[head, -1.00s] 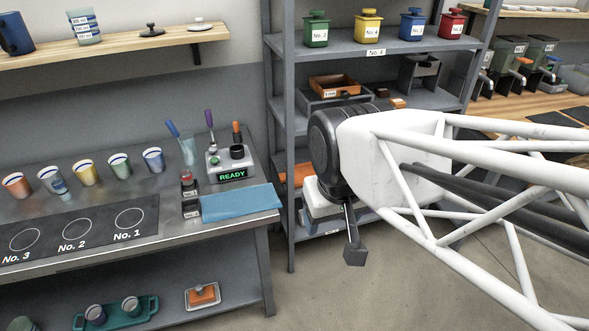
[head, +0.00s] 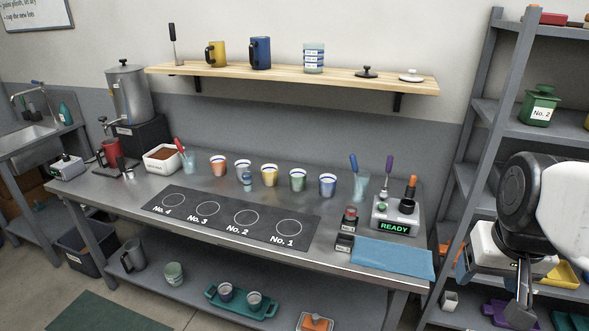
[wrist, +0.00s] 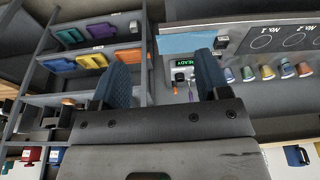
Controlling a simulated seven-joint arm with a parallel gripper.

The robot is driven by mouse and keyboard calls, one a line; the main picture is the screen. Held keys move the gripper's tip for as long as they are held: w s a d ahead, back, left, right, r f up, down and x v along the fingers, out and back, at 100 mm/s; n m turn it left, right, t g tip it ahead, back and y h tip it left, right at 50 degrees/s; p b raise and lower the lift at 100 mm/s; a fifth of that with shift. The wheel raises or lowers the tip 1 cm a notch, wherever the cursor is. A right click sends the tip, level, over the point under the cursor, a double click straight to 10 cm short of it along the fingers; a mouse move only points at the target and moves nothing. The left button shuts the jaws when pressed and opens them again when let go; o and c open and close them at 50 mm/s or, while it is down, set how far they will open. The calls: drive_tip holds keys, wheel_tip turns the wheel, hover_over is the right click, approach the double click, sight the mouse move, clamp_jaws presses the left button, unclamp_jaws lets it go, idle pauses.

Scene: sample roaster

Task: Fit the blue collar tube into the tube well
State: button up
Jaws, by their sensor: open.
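A grey device with a green READY display (head: 396,215) stands at the right end of the steel counter. It carries a dark round fitting (head: 406,206), an orange-topped piece (head: 410,187) and a purple-topped piece (head: 388,168). A slim blue-topped piece (head: 353,163) leans in a clear glass (head: 361,186) just left of it. I cannot tell for sure which piece is the blue collar tube or which opening is the tube well. My gripper (wrist: 163,78) is open and empty, its blue pads apart. In the head view it (head: 521,305) hangs right of the counter, by the shelf rack.
A blue cloth (head: 393,257) lies in front of the device, with small dark blocks (head: 347,228) to its left. Several cups stand behind the numbered black mat (head: 232,219). The shelf rack (head: 478,130) stands close to my arm. A wooden wall shelf (head: 290,81) hangs above the counter.

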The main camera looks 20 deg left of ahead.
drive_tip(key=w+a+r+n+y, duration=0.1)
drive_tip(key=w+a+n, duration=0.1)
drive_tip(key=w+a, duration=0.6)
drive_tip(key=w+a+r+n, duration=0.1)
drive_tip(key=w+a, duration=0.3)
drive_tip(key=w, duration=0.8)
drive_tip(key=w+a+r+n+y, duration=0.1)
drive_tip(key=w+a+n, duration=0.1)
drive_tip(key=w+a, duration=0.6)
drive_tip(key=w+a+f+n, duration=0.25)
drive_tip(key=w+a, duration=0.45)
drive_tip(key=w, duration=0.4)
drive_tip(key=n+g+y, duration=0.1)
drive_tip(key=n+y, duration=0.1)
drive_tip(key=n, duration=0.3)
approach(247, 182)
drive_tip(key=w+f, duration=0.2)
drive_tip(key=shift+a+f, duration=0.3)
drive_tip(key=shift+a, duration=0.4)
drive_tip(key=shift+x, duration=1.25)
